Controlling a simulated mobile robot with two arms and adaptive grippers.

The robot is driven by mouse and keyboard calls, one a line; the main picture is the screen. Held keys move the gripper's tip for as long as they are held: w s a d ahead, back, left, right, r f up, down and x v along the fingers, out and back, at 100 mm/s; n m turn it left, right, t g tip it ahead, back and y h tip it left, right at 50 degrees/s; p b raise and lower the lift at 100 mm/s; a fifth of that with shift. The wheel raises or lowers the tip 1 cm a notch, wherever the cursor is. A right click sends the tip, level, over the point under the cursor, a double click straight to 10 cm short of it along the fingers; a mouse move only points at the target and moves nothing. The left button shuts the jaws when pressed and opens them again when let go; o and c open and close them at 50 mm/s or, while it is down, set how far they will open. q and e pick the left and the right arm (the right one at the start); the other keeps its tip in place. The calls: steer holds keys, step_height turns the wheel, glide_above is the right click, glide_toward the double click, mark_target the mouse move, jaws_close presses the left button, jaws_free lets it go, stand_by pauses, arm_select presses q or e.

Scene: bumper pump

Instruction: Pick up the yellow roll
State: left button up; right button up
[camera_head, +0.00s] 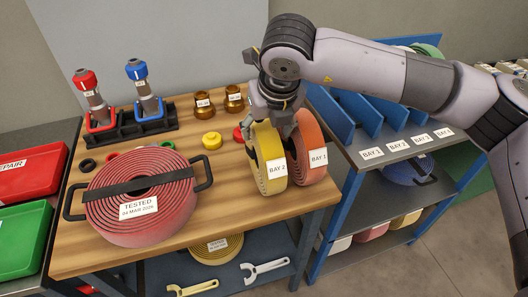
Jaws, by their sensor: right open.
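The yellow roll (269,169), labelled BAY 2, stands upright near the right edge of the wooden bench. An orange roll (312,146), labelled BAY 1, stands upright close beside it on the right. My right gripper (268,122) is above the rolls, pointing down, with its fingers at the top of the yellow roll. It is open; one finger appears beside the yellow roll's left face and the other lies towards the gap between the rolls. Whether the fingers touch it cannot be made out. My left gripper is not in view.
A red coiled hose (115,200) with a black strap and handles fills the bench's left. Red and blue nozzles (145,92) stand in a black holder behind. A blue rack (345,118) with bay dividers stands right. Red (30,170) and green (22,240) bins are left.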

steer(key=p+x, duration=0.1)
steer(key=x, duration=0.2)
steer(key=shift+w+a+f, duration=0.2)
steer(key=shift+f, duration=0.1)
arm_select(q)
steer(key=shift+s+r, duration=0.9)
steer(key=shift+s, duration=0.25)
arm_select(e)
steer(key=shift+w+f, duration=0.15)
steer(key=shift+f, duration=0.3)
steer(key=shift+c, duration=0.6)
steer(key=c, duration=0.5)
jaws_close()
arm_select(q)
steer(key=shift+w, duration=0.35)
steer(key=shift+p, duration=0.3)
arm_select(e)
steer(key=shift+w+r, duration=0.1)
